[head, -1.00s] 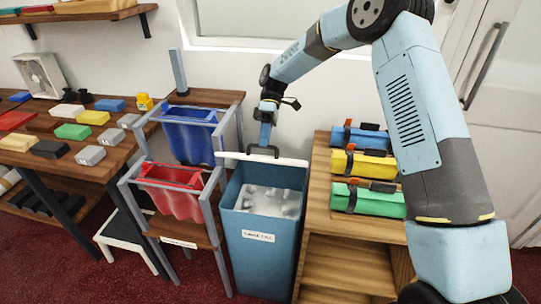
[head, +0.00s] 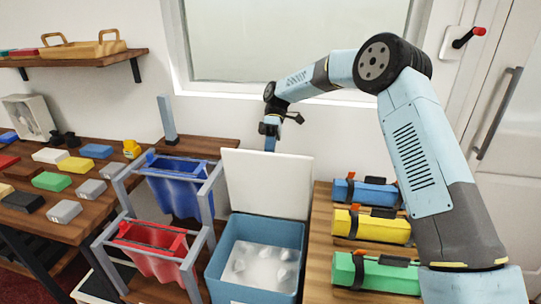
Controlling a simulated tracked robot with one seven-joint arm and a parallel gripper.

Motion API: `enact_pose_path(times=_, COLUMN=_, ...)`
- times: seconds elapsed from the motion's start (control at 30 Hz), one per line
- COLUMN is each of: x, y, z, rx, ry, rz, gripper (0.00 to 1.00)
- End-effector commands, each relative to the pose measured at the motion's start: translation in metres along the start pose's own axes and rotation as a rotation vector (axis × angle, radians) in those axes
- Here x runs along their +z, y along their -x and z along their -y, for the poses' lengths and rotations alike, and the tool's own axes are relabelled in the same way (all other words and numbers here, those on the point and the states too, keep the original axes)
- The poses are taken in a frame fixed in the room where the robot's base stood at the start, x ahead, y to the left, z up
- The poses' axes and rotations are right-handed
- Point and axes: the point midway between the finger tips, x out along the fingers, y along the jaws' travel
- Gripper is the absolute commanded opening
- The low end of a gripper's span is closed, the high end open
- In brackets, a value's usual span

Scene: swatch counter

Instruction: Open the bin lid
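The blue bin (head: 255,285) stands at the lower middle of the head view, with whitish lumpy contents inside. Its white lid (head: 267,183) is raised and stands nearly upright at the bin's back edge, with its broad face toward me. The bin's mouth is uncovered.
Left of the bin, a frame holds blue (head: 178,190) and red (head: 155,248) fabric bags. A wooden shelf unit on the right bears blue, yellow (head: 375,225) and green rolls. A table (head: 90,220) with coloured blocks is at far left. A wall and window (head: 300,50) lie behind.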

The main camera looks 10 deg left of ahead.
Motion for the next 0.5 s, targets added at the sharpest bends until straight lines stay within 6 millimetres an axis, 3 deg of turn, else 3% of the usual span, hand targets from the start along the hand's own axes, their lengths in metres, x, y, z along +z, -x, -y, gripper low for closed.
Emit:
enact_pose_path(times=0.1, x=0.0014, y=-0.0053, z=-0.0112, rx=-0.006, ry=-0.007, rz=0.001, gripper=0.00)
enact_pose_path(times=0.5, x=0.0078, y=-0.0018, z=-0.0153, rx=-0.008, ry=-0.013, rz=-0.005, gripper=0.00)
